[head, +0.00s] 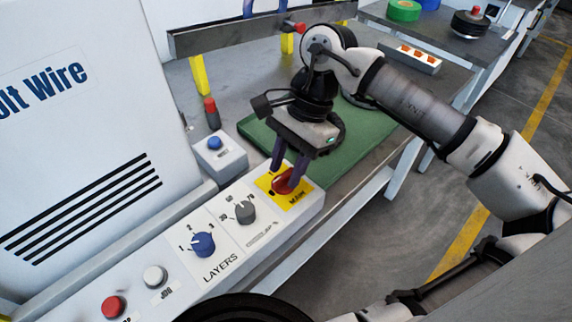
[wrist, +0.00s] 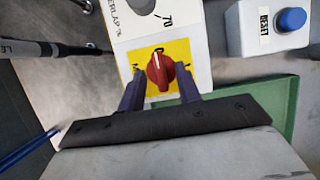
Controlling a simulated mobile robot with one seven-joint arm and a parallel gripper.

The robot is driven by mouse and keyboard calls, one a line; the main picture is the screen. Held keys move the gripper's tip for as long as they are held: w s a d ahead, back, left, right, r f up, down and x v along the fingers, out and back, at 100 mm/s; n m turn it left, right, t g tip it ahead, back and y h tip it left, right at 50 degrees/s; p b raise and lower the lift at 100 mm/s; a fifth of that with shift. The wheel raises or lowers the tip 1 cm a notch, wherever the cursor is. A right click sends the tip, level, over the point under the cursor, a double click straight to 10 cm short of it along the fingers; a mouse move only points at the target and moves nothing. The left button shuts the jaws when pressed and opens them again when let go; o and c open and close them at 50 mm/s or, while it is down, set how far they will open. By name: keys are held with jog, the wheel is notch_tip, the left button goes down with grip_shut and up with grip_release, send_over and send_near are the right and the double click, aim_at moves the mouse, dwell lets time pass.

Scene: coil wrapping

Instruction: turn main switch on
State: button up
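The main switch is a red rotary knob (wrist: 160,72) on a yellow plate (wrist: 181,51). Its white pointer line points up in the wrist view, toward a mark that looks like 0. In the head view the red knob (head: 282,181) sits at the far end of the control panel. My gripper (head: 287,175) reaches down to it from above. In the wrist view my gripper (wrist: 159,82) has its two dark fingers apart, one on each side of the knob, with yellow plate showing between each finger and the knob. Contact cannot be seen.
The panel also holds a grey overlap knob (head: 244,212), a blue layers knob (head: 203,244), a white button (head: 154,276) and a red button (head: 113,307). A box with a blue reset button (head: 215,143) stands beside it. A green mat (head: 365,130) lies behind.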

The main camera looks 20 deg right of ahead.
jog(key=shift+a+f, duration=0.15)
jog(key=shift+f, duration=0.2)
jog(key=shift+c, duration=0.4)
grip_shut()
